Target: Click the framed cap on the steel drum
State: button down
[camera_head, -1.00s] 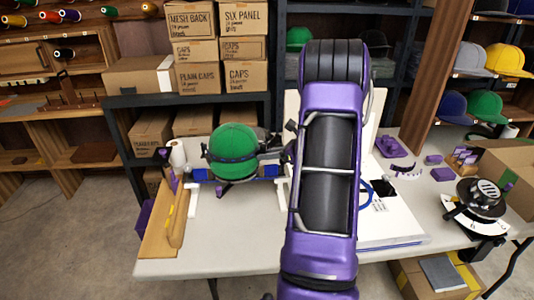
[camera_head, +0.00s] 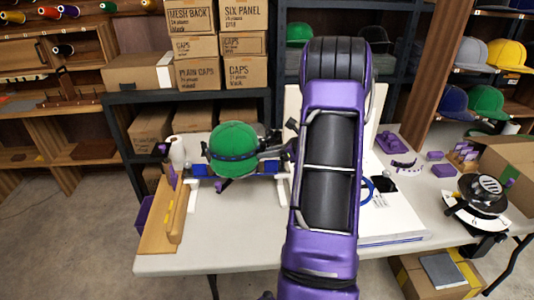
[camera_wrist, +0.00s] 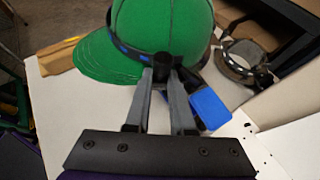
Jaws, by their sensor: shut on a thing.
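The green cap (camera_head: 233,142) sits in a dark band frame (camera_head: 232,155) with blue parts, left of my arm in the head view. In the wrist view the cap (camera_wrist: 165,25) fills the upper middle, brim to the left, with the frame's band (camera_wrist: 128,50) around its lower edge. My gripper (camera_wrist: 163,74) is shut on a small dark knob (camera_wrist: 163,63) at the frame's near side. A blue clip (camera_wrist: 210,108) is right of the fingers. A dark metal ring (camera_wrist: 247,61), possibly the steel drum, stands right of the cap. Whether the frame touches it is unclear.
A wooden piece (camera_head: 165,215) lies at the table's left edge. A white panel machine (camera_head: 395,215) stands behind and right of my arm. A round black device (camera_head: 482,195) is at the table's right. The table front (camera_head: 225,235) is clear.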

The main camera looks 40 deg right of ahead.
jog(key=shift+f, duration=0.15)
jog(key=shift+f+b, duration=0.5)
jog(key=shift+b, duration=0.05)
jog(key=c, duration=0.7)
grip_release()
jog(key=shift+f, duration=0.1)
